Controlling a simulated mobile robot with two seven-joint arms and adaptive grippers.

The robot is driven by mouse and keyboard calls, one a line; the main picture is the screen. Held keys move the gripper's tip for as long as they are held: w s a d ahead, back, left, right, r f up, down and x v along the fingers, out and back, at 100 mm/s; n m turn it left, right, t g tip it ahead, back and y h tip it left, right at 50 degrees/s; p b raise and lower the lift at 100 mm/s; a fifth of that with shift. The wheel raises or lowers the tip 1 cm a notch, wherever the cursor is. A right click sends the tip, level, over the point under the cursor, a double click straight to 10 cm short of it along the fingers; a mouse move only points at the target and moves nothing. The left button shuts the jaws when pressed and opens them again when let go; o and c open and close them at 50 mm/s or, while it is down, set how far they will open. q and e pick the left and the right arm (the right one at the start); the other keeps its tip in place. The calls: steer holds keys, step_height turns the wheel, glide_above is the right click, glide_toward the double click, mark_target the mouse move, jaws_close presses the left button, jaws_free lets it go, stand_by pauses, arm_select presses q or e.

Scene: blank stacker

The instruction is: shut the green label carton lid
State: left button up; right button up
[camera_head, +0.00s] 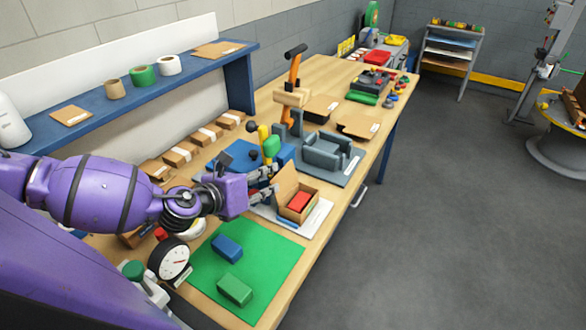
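A small brown carton (298,212) stands on a white sheet (318,219) near the front edge of the workbench. A red block (299,201) lies inside it. Its lid (284,184) is raised, standing up on the carton's left side. I cannot make out a green label on it. My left gripper (270,182) is just left of the raised lid. Its fingers look apart with nothing between them; whether they touch the lid is unclear. My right gripper is not in view.
A green mat (270,258) with a blue block (227,248) and a green block (235,290) lies in front. A dial gauge (173,262) stands left of it. A grey fixture (325,153) and an orange-handled tool (293,85) stand behind the carton.

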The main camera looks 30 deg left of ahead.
mark_target(282, 171)
arm_select(q)
steer(key=x, duration=0.7)
steer(key=shift+w+d+f, duration=0.1)
steer(key=shift+w+f, duration=0.1)
steer(key=shift+w, duration=0.05)
jaws_close()
